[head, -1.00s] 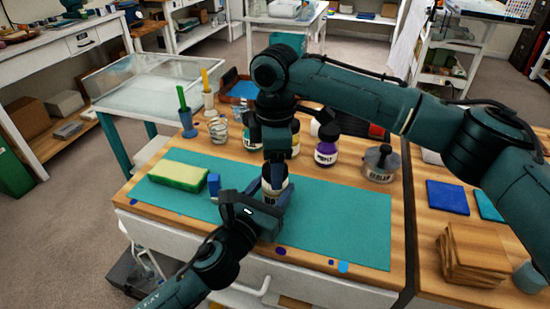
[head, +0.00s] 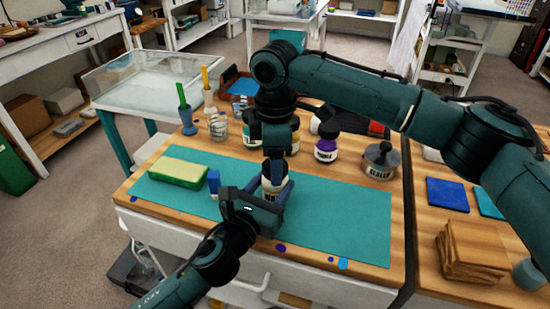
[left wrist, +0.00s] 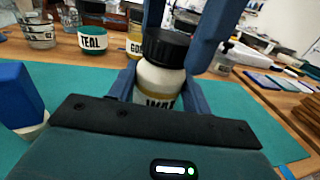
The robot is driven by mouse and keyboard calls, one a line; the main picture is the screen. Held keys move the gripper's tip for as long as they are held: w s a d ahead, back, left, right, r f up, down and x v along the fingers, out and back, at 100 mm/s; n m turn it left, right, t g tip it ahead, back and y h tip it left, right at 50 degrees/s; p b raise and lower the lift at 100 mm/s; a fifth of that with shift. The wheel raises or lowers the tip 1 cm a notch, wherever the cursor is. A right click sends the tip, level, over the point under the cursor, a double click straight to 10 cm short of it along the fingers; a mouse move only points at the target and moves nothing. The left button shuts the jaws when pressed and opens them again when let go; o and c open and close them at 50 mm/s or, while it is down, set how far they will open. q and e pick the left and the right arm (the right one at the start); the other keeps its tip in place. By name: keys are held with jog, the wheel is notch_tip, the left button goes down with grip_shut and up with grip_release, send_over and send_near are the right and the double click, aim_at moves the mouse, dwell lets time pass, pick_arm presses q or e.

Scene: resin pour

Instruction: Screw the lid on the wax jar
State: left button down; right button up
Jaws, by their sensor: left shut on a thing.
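The wax jar (left wrist: 160,82), pale with a yellow band and a label, stands upright at the front of the teal mat. It also shows in the head view (head: 271,190), partly hidden. A black lid (left wrist: 165,46) sits on its top; whether it is threaded cannot be seen. My left gripper (left wrist: 158,92) is shut around the jar body from the front. My right gripper (head: 273,165) points down over the jar. Its blue fingers (left wrist: 185,30) are at either side of the lid in the left wrist view; whether they touch it is unclear.
The teal mat (head: 345,220) is clear at right.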

jog(key=shift+o, duration=0.9)
notch_tip(320, 180, up, 12)
pick_arm(q)
jog(key=c, duration=0.6)
grip_release()
